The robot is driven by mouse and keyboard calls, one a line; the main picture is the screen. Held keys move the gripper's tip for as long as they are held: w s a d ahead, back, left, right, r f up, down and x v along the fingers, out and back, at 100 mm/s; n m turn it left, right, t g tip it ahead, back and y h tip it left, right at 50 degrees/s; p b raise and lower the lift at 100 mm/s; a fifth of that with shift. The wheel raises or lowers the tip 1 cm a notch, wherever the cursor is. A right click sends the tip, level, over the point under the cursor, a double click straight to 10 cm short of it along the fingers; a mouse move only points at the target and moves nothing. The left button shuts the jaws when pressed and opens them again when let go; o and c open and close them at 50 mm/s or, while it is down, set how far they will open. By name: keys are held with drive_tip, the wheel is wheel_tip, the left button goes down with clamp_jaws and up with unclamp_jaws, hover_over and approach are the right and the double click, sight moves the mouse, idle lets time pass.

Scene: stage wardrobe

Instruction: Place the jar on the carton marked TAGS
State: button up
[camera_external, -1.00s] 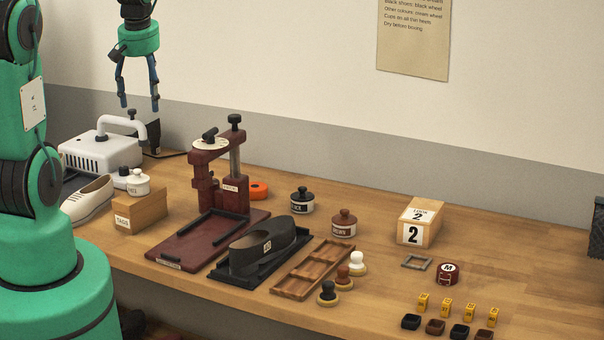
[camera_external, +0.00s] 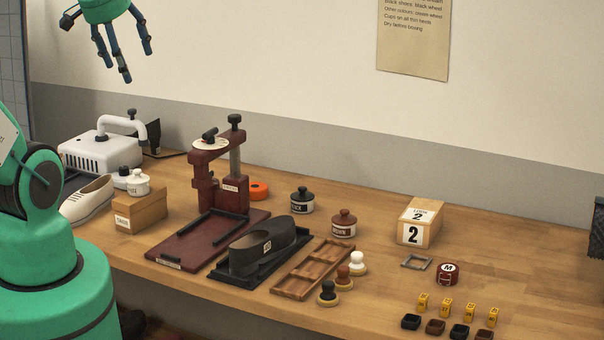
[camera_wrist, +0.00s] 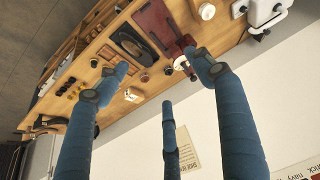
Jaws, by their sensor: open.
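The small wooden carton marked TAGS (camera_external: 140,214) stands at the left of the bench in the external view. A white jar with a knobbed lid (camera_external: 139,185) sits upright on top of it. A black jar (camera_external: 302,201) and a brown jar (camera_external: 344,224) stand upright on the bench behind the black shoe. My gripper (camera_external: 112,58) is high above the left end of the bench, well clear of the jars and carton. Its fingers are spread and hold nothing. The wrist view also shows the spread fingers, with the bench far off.
A dark red press (camera_external: 222,170) stands right of the carton. A white shoe (camera_external: 88,201) and a white machine with a curved pipe (camera_external: 100,152) are at the left. A carton marked 2 (camera_external: 419,222) stands farther right. A wooden tray (camera_external: 313,267) lies in front.

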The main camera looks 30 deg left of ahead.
drive_tip(key=shift+m, duration=0.6)
drive_tip(key=s, duration=0.2)
drive_tip(key=s+d, duration=0.1)
drive_tip(key=shift+s+d+r, duration=0.1)
drive_tip(key=shift+s+d, duration=0.1)
drive_tip(key=shift+s, duration=0.2)
wheel_tip(320, 180, down, 9)
drive_tip(key=b, duration=0.9)
